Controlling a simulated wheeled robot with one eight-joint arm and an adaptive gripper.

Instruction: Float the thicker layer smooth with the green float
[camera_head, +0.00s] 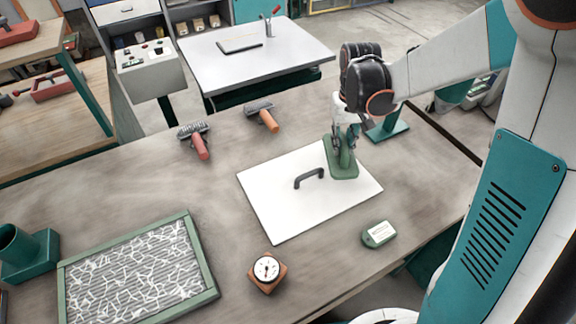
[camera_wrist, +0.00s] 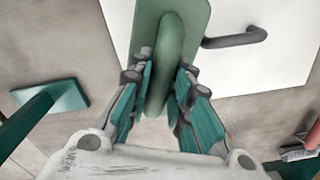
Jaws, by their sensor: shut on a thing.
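My gripper (camera_head: 346,140) is shut on the handle of the green float (camera_head: 343,172). The wrist view shows both fingers (camera_wrist: 160,95) on either side of the float's handle (camera_wrist: 172,45). The float's flat plate overlaps the far right edge of a white panel (camera_head: 278,205) with a dark handle (camera_head: 310,177). I cannot tell whether the float touches the panel or hovers just above it. At the front left lies a green-framed tray (camera_head: 207,258) holding a grey ribbed bed with white fibre strands (camera_head: 140,278). I cannot tell how thick its layer is.
A red-handled roller (camera_head: 198,142) and an orange-handled roller (camera_head: 266,118) lie at the back. A round gauge (camera_head: 267,270) and a small green box (camera_head: 378,234) lie in front. A green holder (camera_head: 28,255) stands far left, a green stand (camera_head: 388,131) behind the gripper.

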